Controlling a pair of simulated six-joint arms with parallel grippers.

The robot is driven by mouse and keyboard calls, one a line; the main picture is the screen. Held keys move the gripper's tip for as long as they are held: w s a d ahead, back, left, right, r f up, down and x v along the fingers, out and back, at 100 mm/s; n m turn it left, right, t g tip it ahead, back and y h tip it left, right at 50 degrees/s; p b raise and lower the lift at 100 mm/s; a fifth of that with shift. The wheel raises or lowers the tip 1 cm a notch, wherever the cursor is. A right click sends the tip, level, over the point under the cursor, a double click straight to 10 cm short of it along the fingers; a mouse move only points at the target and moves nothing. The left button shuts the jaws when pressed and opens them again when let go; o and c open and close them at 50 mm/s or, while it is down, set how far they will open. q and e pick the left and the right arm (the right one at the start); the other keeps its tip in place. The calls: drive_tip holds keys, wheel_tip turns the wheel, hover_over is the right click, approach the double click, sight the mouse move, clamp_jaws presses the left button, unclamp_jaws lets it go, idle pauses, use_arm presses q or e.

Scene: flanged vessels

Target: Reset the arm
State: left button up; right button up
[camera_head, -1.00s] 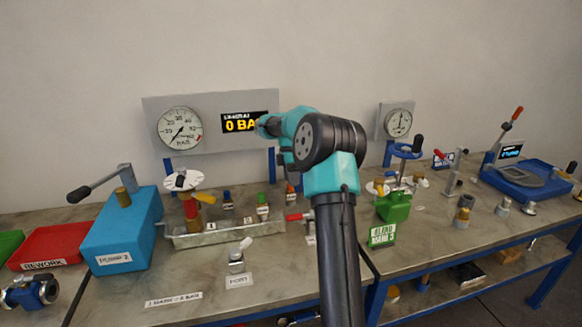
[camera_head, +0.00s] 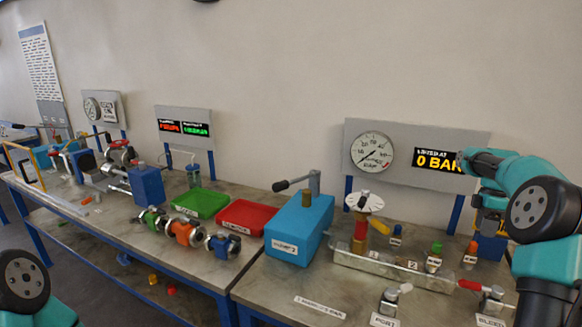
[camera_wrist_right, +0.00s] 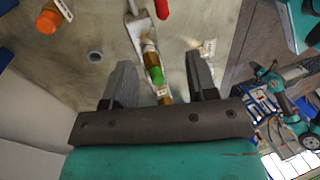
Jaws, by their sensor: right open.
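My right arm comes in at the right edge of the head view, in front of the right end of the gauge panel (camera_head: 365,180). Its fingers are hard to make out there. In the right wrist view my right gripper (camera_wrist_right: 161,82) has its two dark fingers spread apart, with nothing held. A fitting with a green band (camera_wrist_right: 155,74) shows beyond the fingers, over the bench. A teal joint of my left arm shows at the lower left of the head view. My left gripper is out of sight.
Red (camera_head: 243,217) and green (camera_head: 201,203) bins and several flanged vessels stand further left. An orange-capped fitting (camera_wrist_right: 48,21) shows in the wrist view.

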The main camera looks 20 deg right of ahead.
sight(471, 285)
drive_tip(key=x, duration=1.5)
drive_tip(key=shift+s, duration=0.1)
drive_tip(key=shift+r, duration=0.1)
drive_tip(key=v, duration=1.5)
drive_tip(key=x, duration=1.7)
drive_tip(key=shift+a+f, duration=0.1)
drive_tip(key=shift+f, duration=0.2)
drive_tip(key=shift+s+a+r+n, duration=0.1)
drive_tip(key=shift+s+a+n, duration=0.3)
drive_tip(key=shift+n, duration=0.5)
drive_tip(key=shift+d, duration=0.1)
